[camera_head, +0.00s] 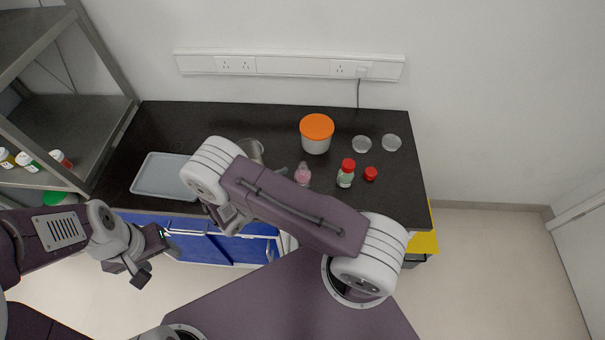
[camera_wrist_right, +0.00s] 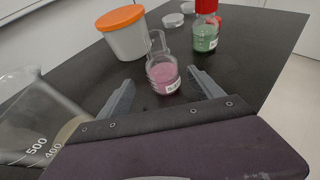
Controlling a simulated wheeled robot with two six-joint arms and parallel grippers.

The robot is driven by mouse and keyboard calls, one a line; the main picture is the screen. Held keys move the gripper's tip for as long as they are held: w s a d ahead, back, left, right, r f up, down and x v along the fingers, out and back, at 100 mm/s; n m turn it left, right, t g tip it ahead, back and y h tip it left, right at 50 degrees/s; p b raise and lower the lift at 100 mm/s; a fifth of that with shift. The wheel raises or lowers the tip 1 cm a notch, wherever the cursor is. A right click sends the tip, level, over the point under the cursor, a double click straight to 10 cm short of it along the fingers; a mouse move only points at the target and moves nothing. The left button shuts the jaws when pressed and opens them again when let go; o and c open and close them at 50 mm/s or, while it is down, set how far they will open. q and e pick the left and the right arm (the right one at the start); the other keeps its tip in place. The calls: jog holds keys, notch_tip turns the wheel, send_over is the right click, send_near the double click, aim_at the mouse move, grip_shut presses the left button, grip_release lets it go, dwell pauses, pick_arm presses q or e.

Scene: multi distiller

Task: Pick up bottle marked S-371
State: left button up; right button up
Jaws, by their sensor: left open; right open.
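A bottle with a red cap and green contents (camera_head: 345,174) stands on the black bench; it also shows in the right wrist view (camera_wrist_right: 205,38). A small flask with pink contents (camera_head: 303,175) stands left of it, also in the right wrist view (camera_wrist_right: 163,76). Both carry labels too small to read, so I cannot tell which is S-371. My right gripper (camera_wrist_right: 160,88) is open and empty, its fingers on either side of the near side of the pink flask. My arm hides much of it in the head view. My left gripper (camera_head: 153,258) is open and empty, in front of the bench.
An orange-lidded tub (camera_head: 316,136) stands behind the flask. A glass beaker (camera_wrist_right: 38,118) is close to the right gripper's left side. A red cap (camera_head: 370,174), two clear dishes (camera_head: 362,144) and a grey tray (camera_head: 160,175) lie on the bench. Shelves (camera_head: 75,125) stand at left.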

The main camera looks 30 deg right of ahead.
aim_at(299, 171)
jog(key=x, duration=0.1)
jog(key=p+x, duration=0.1)
jog(key=x, duration=0.2)
jog(key=shift+s+d+r+p, duration=0.1)
jog(key=shift+s+d+p, duration=0.15)
jog(key=shift+d+p, duration=0.05)
jog(key=shift+w+d+f, duration=0.2)
jog(key=shift+d+f, duration=0.05)
jog(key=shift+d, duration=0.05)
jog(key=shift+a, duration=0.1)
jog(key=c, duration=0.8)
grip_shut()
jog(key=shift+r, duration=0.5)
notch_tip(299, 171, up, 3)
jog(key=shift+r+b, duration=0.1)
jog(key=shift+b, duration=0.3)
jog(key=s+d+r, duration=0.5)
jog(key=s+r, duration=0.2)
jog(key=s, duration=0.3)
jog(key=shift+s+d, duration=0.2)
jog(key=shift+s, duration=0.05)
